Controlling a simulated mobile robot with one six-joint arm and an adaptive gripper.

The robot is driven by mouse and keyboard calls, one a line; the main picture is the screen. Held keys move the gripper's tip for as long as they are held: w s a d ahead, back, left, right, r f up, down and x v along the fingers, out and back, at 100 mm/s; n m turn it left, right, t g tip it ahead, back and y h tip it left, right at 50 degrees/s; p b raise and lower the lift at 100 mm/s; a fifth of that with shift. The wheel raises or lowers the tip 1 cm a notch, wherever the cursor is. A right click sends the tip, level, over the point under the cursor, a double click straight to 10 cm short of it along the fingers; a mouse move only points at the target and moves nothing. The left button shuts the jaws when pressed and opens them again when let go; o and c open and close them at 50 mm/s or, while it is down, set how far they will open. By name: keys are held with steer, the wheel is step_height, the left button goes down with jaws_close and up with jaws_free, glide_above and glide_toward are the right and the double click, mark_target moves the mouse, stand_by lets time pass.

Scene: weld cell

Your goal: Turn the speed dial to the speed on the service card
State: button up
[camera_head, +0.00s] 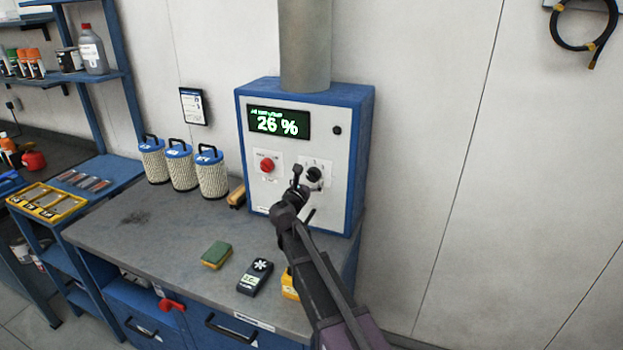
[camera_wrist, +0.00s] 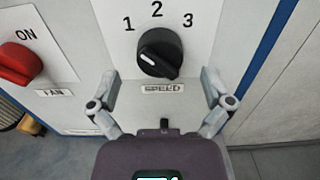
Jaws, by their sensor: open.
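The black speed dial (camera_wrist: 160,52) is on a white plate with 1, 2 and 3 around its top and a SPEED label below. A pale mark shows at its lower left; I cannot tell surely which number it points to. The dial also shows in the head view (camera_head: 314,174), on the front of the blue-edged cabinet (camera_head: 332,208). My gripper (camera_wrist: 160,78) is open and empty, its fingers spread either side of and below the dial, apart from it. It also shows in the head view (camera_head: 303,188). A framed card (camera_head: 193,106) hangs on the wall; its text is too small to read.
A red fan knob (camera_head: 267,165) sits left of the dial; it is marked ON in the wrist view. The green display (camera_head: 279,123) reads 26 %. Filter cartridges (camera_head: 180,167), a sponge (camera_head: 216,255) and a handheld meter (camera_head: 255,277) stand on the bench (camera_head: 150,245).

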steer(key=shift+x, duration=1)
steer(key=c, duration=1.2)
